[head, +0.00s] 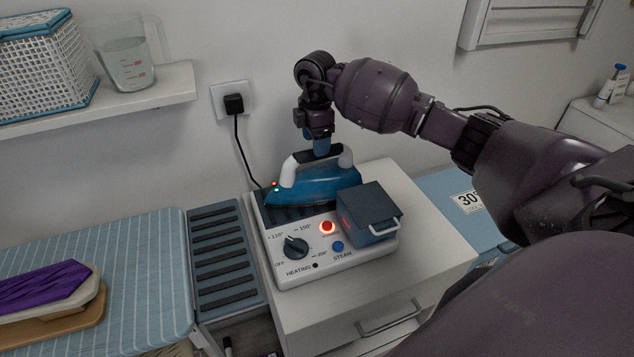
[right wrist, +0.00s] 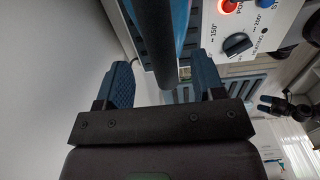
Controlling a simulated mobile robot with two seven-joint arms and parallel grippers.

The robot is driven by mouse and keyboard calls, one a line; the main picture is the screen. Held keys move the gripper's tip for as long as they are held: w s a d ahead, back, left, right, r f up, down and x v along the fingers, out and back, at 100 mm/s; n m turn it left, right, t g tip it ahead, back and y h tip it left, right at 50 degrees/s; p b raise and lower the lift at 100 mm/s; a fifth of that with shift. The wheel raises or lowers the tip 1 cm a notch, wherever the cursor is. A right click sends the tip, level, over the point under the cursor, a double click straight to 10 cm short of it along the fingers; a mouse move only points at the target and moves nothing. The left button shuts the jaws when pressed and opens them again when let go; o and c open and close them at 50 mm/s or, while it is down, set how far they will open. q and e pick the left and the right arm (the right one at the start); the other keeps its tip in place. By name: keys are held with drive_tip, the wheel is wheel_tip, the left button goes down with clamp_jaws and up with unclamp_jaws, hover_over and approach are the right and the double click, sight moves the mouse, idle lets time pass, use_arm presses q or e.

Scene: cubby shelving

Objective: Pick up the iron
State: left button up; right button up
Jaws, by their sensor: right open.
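The blue iron (head: 318,186) with a white and black handle rests on the steam station (head: 350,258). My right gripper (head: 321,148) is directly above the handle, pointing down. In the right wrist view the dark handle (right wrist: 155,35) lies between its two blue fingers, which stand apart on either side. The fingers are open and not closed on it; their tips are partly hidden in the head view. What looks like my left gripper (right wrist: 266,104) shows small at the right of the right wrist view; its jaw state is unclear.
The station stands on a white drawer cabinet (head: 430,262). A black cord runs from the wall plug (head: 234,104) down behind the iron. A striped ironing board (head: 140,270) is at left. A shelf (head: 150,92) with a basket (head: 45,70) and a jug (head: 126,62) is above left.

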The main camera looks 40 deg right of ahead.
hover_over(309, 173)
drive_tip(key=d, duration=0.2)
drive_tip(key=f, duration=0.4)
drive_tip(key=shift+s+d+f, duration=0.1)
drive_tip(key=shift+s+f, duration=0.1)
drive_tip(key=shift+f, duration=0.1)
drive_tip(key=shift+f, duration=0.2)
drive_tip(key=c, duration=0.9)
drive_tip(key=shift+r, duration=0.1)
drive_tip(key=shift+c, duration=0.9)
drive_tip(key=shift+w+r, duration=0.1)
drive_tip(key=shift+r, duration=0.05)
